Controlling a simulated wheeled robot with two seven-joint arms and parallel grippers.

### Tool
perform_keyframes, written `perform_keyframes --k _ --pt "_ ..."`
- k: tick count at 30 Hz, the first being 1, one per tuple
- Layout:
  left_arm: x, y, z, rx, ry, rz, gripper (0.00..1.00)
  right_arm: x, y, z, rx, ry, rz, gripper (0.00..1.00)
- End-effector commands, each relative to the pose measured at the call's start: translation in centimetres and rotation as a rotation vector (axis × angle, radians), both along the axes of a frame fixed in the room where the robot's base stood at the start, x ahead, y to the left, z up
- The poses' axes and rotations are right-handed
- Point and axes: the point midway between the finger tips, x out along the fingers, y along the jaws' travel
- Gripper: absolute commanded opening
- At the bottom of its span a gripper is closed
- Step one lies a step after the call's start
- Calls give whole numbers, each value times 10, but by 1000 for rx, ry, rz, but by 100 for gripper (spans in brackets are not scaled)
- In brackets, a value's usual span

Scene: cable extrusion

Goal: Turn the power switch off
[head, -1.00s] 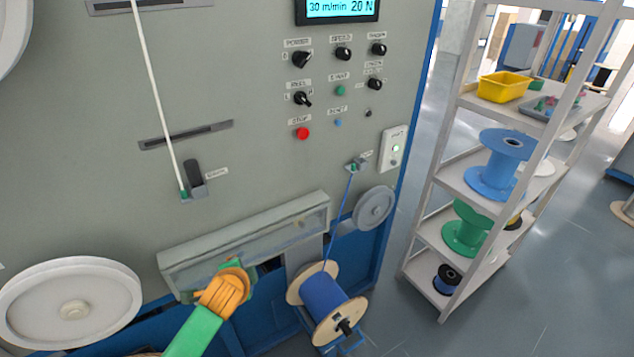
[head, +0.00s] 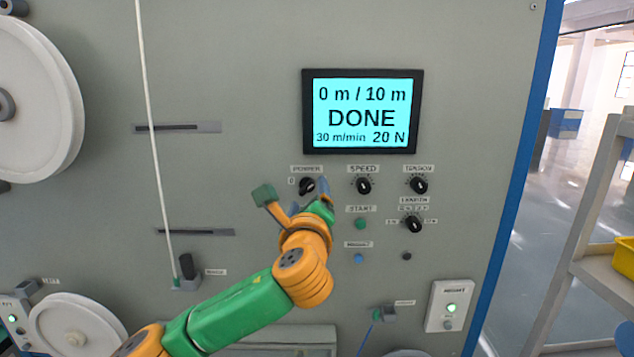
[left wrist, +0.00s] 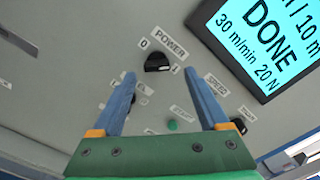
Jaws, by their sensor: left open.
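The power switch is a black rotary knob (head: 307,186) under a POWER label, on the grey panel below the screen. It also shows in the left wrist view (left wrist: 157,63), between a 0 mark and an I mark; I cannot tell surely which mark it points to. My left gripper (head: 294,190) is open and empty in front of the panel, its fingers on either side of the knob in the head view. In the left wrist view, the two blue fingers (left wrist: 160,73) frame the knob, with a gap to each side; contact is not visible. My right gripper is out of view.
The screen (head: 366,112) reads DONE. The speed knob (head: 364,186), tension knob (head: 419,185) and green start button (head: 361,224) sit close to the right of my left gripper. A shelf (head: 590,220) with a yellow bin (head: 624,258) stands at the right.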

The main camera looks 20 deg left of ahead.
Motion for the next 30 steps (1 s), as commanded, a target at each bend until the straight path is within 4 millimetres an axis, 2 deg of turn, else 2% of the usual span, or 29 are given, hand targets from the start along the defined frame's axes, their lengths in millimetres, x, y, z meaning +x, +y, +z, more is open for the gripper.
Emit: perform_keyframes --k 1,6,14,15,16,23,24,30 --pt "10 4 7 1 5 4 78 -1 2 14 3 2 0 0" --pt "32 9 3 -2 2 1 78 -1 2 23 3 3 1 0" --pt "36 10 0 -2 0 -2 78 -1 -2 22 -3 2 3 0" --pt "36 10 0 -2 0 -2 75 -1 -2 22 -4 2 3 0" --pt "36 10 0 -2 0 -2 67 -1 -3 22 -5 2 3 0" --pt "36 10 0 -3 0 -1 5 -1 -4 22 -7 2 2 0" --pt "36 10 0 -3 0 -1 0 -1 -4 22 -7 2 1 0" --pt "36 11 0 -16 -5 -1 0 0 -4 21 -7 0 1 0"
